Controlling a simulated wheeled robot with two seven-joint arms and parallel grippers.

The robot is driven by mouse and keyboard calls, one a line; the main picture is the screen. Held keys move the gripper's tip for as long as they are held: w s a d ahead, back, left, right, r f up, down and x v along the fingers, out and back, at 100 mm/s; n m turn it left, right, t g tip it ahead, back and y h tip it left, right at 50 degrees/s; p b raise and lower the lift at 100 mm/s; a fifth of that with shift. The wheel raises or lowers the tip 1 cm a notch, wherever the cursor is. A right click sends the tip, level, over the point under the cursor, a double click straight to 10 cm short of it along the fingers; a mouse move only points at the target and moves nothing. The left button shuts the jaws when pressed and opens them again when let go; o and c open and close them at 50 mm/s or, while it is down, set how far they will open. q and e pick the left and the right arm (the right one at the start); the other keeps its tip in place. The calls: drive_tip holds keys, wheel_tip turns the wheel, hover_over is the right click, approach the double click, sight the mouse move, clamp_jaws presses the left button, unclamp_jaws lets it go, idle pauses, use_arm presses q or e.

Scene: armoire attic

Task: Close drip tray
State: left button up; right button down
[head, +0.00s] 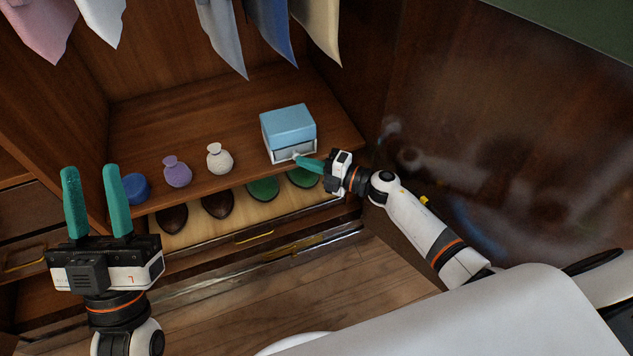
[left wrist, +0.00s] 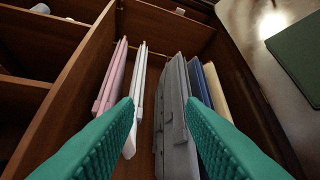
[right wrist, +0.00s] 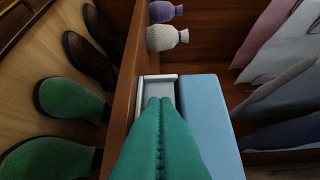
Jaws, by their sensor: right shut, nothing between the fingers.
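A light blue box (head: 288,125) stands on the armoire shelf. Its white drip tray (head: 281,160) sticks out at the front, under the blue body. In the right wrist view the tray (right wrist: 142,88) shows as a shallow white-rimmed drawer beside the blue box (right wrist: 205,115). My right gripper (head: 298,158) is shut and empty, with its green tips at the tray's front; in the right wrist view its tips (right wrist: 160,101) overlap the tray's opening. I cannot tell whether they touch it. My left gripper (head: 91,170) is open and empty, away from the box at the left.
A white vase (head: 219,160), a purple vase (head: 177,172) and a blue round item (head: 135,188) stand left of the box. Below is an open shoe drawer (head: 190,232) with brown and green shoes. Clothes (head: 222,40) hang above.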

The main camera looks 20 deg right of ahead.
drive_tip(key=shift+r, duration=0.15)
